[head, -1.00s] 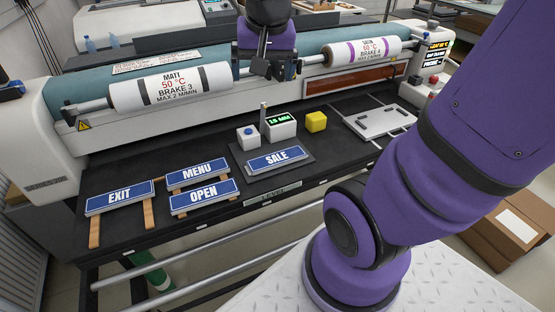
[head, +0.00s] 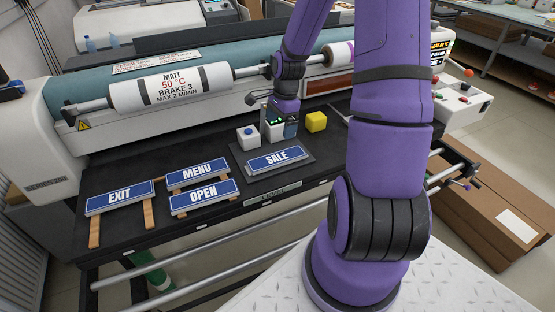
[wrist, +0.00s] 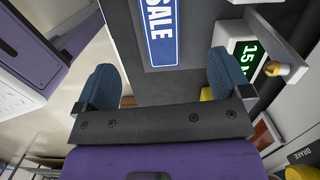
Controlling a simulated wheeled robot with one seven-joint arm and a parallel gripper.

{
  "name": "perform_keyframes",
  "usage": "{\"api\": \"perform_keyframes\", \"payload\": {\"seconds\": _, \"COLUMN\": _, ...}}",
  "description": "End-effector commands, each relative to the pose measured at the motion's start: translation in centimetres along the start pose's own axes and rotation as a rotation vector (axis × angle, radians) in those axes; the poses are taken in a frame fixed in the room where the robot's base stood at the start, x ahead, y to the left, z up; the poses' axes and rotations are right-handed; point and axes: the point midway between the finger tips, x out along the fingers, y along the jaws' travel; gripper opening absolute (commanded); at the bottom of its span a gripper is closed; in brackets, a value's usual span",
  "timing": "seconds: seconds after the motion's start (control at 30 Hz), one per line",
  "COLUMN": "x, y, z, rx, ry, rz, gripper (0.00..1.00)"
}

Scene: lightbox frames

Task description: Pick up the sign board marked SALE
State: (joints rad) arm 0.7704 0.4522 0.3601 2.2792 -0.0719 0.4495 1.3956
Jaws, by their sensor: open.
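The SALE sign board (head: 274,159) is a blue plate with white letters and a white border. It lies flat on a dark grey pad on the black table, right of the other signs. In the wrist view the SALE board (wrist: 161,30) shows at the top, beyond the fingers and partly cut off. My gripper (head: 283,124) is above and behind the board, in front of the roller machine, apart from the board. In the wrist view my gripper (wrist: 165,85) has its two blue fingers wide apart with nothing between them.
Signs EXIT (head: 119,197), MENU (head: 198,172) and OPEN (head: 204,195) rest on wooden strips to the left. A printed roller (head: 172,86) spans the machine behind.

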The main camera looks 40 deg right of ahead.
Motion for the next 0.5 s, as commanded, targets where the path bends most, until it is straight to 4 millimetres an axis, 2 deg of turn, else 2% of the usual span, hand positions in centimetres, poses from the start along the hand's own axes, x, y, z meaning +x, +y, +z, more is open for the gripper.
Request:
{"api": "perform_keyframes", "payload": {"seconds": 0.03, "x": 0.7, "y": -0.1, "z": -0.3, "rx": 0.029, "ry": -0.011, "rz": 0.004, "gripper": 0.96}}
{"api": "perform_keyframes", "payload": {"seconds": 0.27, "x": 2.5, "y": -0.2, "z": -0.8, "rx": 0.08, "ry": -0.027, "rz": 0.008, "gripper": 0.96}}
{"api": "perform_keyframes", "payload": {"seconds": 0.5, "x": 5.8, "y": -0.1, "z": -0.7, "rx": 0.079, "ry": -0.026, "rz": 0.009, "gripper": 0.96}}
